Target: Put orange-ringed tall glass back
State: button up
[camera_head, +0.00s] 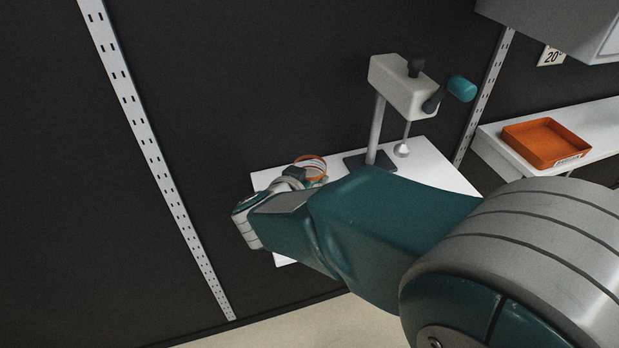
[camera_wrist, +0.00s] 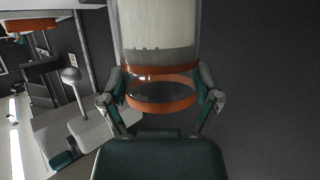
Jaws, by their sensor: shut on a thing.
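The orange-ringed tall glass (camera_wrist: 160,55) is clear, with orange bands, and stands out in the wrist view between the two fingers. My gripper (camera_wrist: 160,92) is shut on it near its orange-ringed end. Pale contents or a pale surface behind show through the glass. In the head view only an orange ring of the glass (camera_head: 312,163) shows above my gripper (camera_head: 300,180), over the white shelf. My arm hides the rest of the glass there. I cannot tell whether the glass touches the shelf.
A white press with a teal handle (camera_head: 403,88) stands on the white shelf (camera_head: 440,163), right of my gripper. An orange tray (camera_head: 546,143) sits on another shelf at the right. A dark wall with slotted rails (camera_head: 150,140) lies behind. A grey box (camera_head: 570,25) hangs at the top right.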

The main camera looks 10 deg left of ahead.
jog(key=shift+a+f, duration=0.1)
jog(key=shift+f, duration=1.25)
jog(key=shift+f, duration=0.1)
jog(key=o, duration=1.1)
